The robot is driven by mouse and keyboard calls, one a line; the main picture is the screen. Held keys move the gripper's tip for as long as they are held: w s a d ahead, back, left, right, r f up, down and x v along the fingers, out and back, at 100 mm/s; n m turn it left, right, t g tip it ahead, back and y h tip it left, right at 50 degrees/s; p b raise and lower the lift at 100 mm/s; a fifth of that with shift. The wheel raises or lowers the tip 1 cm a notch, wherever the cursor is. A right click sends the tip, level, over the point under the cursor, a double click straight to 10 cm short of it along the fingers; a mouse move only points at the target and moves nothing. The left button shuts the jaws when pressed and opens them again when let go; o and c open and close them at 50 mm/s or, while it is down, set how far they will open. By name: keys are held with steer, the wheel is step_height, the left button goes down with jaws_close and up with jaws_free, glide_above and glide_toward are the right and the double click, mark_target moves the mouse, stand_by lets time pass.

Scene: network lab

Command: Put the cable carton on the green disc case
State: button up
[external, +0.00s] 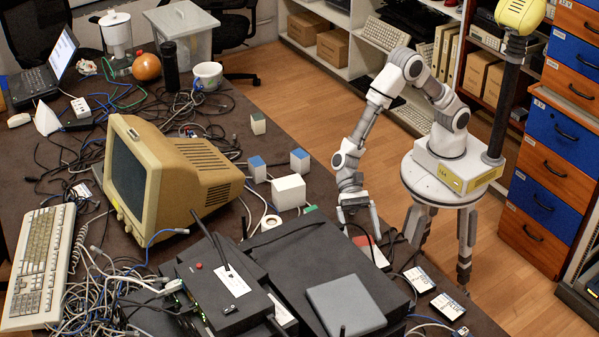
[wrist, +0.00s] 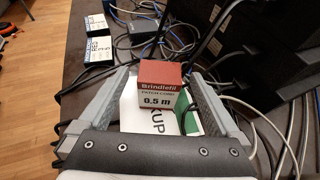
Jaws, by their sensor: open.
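The cable carton, a small red-and-white box marked "Brindlefil patch cord 0.5 m" (wrist: 160,88), shows between my fingers in the wrist view. In the external view a red-and-white patch (external: 371,249), likely the carton, shows just below my gripper (external: 360,213). My gripper (wrist: 155,97) is open, one finger on each side of the carton with gaps visible.
A large black case with a grey slab (external: 346,305) on it stands left of my gripper. Two small white-labelled boxes (external: 419,280) (external: 447,306) lie near the table edge. Cables run beside the carton. A white box (external: 288,192) and small coloured blocks stand farther back.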

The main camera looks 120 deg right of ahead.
steer(key=v, duration=0.6)
steer(key=s+d+r+n+g+h, duration=0.1)
steer(key=s+r+n+g+h, duration=0.1)
steer(key=s+r+n, duration=0.5)
steer(key=s+d+r+n+g+h, duration=0.1)
steer(key=s+d+r+n+h, duration=0.3)
steer(key=s, duration=0.6)
steer(key=s+d+r+n+t+h, duration=0.3)
steer(key=s+d+n+h, duration=0.3)
steer(key=s+d+n, duration=0.4)
steer(key=s+n+p, duration=0.1)
steer(key=s, duration=0.2)
steer(key=shift+d+n, duration=0.3)
steer(key=shift+d, duration=0.05)
steer(key=shift+s+r, duration=0.15)
steer(key=shift+r, duration=0.05)
